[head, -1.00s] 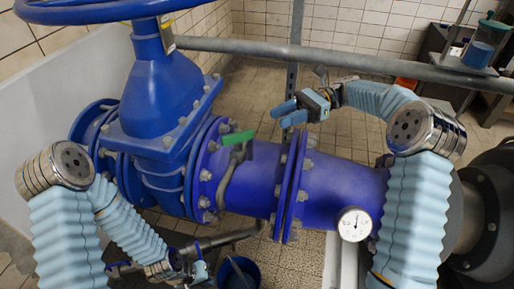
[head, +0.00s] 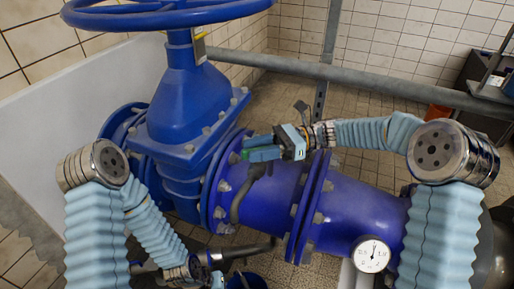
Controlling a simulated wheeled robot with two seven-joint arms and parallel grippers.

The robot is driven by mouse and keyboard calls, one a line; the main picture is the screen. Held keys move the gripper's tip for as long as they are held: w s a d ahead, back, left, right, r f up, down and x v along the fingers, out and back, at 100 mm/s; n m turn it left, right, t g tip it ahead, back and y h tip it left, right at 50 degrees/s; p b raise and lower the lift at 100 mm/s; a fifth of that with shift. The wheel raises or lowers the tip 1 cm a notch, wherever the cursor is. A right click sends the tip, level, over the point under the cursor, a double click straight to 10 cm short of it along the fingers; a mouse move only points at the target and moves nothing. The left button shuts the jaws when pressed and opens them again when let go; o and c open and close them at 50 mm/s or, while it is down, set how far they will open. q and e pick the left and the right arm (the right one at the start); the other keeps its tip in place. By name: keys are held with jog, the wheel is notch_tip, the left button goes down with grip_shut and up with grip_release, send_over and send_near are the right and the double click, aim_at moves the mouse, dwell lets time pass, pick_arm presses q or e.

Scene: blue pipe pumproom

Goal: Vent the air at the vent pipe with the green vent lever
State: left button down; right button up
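The green vent lever (head: 264,155) sits on top of the thin grey vent pipe (head: 238,205), which curves down over the near side of the big blue pipe (head: 345,205). My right gripper (head: 256,148) comes in from the right over the pipe, with its fingers at the lever. One blue finger shows just above the green plate. Whether the other finger is across from it, and whether they touch the lever, I cannot tell. My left gripper (head: 215,279) is low at the bottom, below the blue pipe. Its fingers are small and partly cut off.
A blue valve with a large handwheel (head: 165,12) stands at the left. A white gauge (head: 371,254) sits at the right on the pipe. A blue bucket (head: 243,281) is below the vent pipe. A grey rail (head: 390,84) crosses behind.

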jog(key=shift+a, duration=0.1)
grip_shut()
